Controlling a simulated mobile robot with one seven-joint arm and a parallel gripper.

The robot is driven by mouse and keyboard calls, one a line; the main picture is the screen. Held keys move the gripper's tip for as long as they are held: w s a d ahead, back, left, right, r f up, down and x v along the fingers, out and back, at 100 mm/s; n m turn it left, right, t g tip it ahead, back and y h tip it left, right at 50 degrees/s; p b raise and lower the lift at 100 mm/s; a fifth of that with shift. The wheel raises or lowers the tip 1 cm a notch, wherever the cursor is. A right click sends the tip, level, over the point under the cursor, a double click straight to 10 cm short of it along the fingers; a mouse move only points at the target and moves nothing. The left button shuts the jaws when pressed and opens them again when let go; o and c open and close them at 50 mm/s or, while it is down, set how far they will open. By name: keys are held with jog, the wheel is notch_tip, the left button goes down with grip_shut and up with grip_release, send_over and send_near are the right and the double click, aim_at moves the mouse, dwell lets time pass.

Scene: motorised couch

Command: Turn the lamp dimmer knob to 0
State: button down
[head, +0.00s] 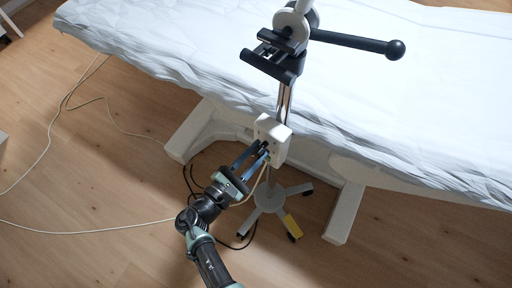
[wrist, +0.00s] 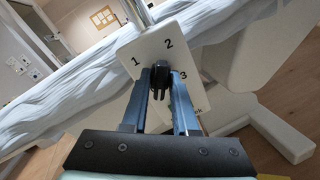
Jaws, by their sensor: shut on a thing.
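The lamp dimmer is a white box (head: 275,132) on the chrome pole of a wheeled stand. In the wrist view its white face (wrist: 145,50) shows the numbers 1, 2 and 3, with part of a word at lower right. The black dimmer knob (wrist: 160,77) sits mid-face, its ridge roughly upright in the picture, below the 2. Exactly which number it points to I cannot tell. No 0 is visible; the lower face is partly hidden by my fingers. My gripper (head: 265,153) reaches the box from lower left, its two fingers (wrist: 161,84) shut on the knob's sides.
A couch with a white crinkled cover (head: 190,40) stands behind the pole. A black clamp and ball-ended handle (head: 395,49) are above the box. The stand's wheeled base (head: 268,200) is below.

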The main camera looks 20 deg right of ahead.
jog(key=n+p, duration=0.2)
jog(key=n, duration=0.2)
jog(key=shift+r+n, duration=0.1)
jog(key=shift+n, duration=0.3)
jog(key=n+p, duration=0.1)
jog(key=n, duration=0.2)
jog(key=shift+s+n+p, duration=0.15)
jog(key=shift+n+p, duration=0.15)
jog(key=n+p, duration=0.1)
jog(key=n, duration=0.2)
jog(key=shift+n, duration=0.3)
jog(key=shift+s+d+n+p, duration=0.1)
jog(key=shift+n+p, duration=0.45)
jog(key=shift+n, duration=1.25)
jog(key=c, duration=0.7)
grip_release()
jog(key=v, duration=1.3)
